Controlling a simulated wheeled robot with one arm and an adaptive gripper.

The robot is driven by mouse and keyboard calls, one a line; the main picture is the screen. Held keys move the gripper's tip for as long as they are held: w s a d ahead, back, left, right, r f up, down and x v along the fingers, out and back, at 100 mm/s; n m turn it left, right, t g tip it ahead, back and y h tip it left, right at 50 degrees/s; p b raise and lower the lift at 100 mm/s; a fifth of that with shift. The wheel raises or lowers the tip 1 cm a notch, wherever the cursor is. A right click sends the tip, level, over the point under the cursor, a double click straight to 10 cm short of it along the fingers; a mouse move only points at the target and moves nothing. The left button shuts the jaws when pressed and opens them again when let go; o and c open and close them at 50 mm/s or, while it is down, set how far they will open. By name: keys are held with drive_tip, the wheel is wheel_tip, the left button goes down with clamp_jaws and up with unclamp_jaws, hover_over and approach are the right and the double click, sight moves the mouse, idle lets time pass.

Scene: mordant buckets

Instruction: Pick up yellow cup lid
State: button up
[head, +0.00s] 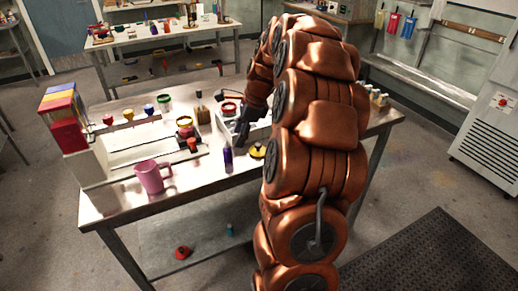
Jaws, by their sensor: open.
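A small round yellow lid (257,153) with a dark top lies on the metal table, close to the left edge of my copper arm. It is the likely yellow cup lid, and the arm hides part of the area beside it. My gripper (241,133) is dark and open. It appears above or at a white tray (226,130), up and left of the yellow lid in the picture. I see nothing held in it, though the fingers are small in this view.
A purple bottle (227,158) stands just left of the yellow lid. A pink mug (152,176) and a dispenser (67,120) with coloured top stand farther left. Small coloured cups stand behind. The table (190,187) has bare room along its front edge.

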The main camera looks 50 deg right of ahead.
sight(259, 145)
drive_tip(key=d+f+m, duration=0.1)
drive_tip(key=d, duration=0.2)
drive_tip(key=d+f+m, duration=0.1)
drive_tip(key=d+m, duration=0.1)
drive_tip(key=d, duration=0.1)
drive_tip(key=d+f+m+t+p, duration=0.1)
drive_tip(key=d+f+m, duration=0.1)
drive_tip(key=d, duration=0.2)
drive_tip(key=shift+w+h, duration=0.1)
drive_tip(key=shift+h, duration=0.2)
drive_tip(key=shift+a+f+p, duration=0.15)
drive_tip(key=shift+f+p, duration=0.2)
drive_tip(key=shift+f, duration=0.3)
drive_tip(key=f, duration=0.2)
drive_tip(key=f+p, duration=0.1)
drive_tip(key=f, duration=0.1)
drive_tip(key=shift+w+a, duration=0.2)
drive_tip(key=shift+a, duration=0.2)
clamp_jaws()
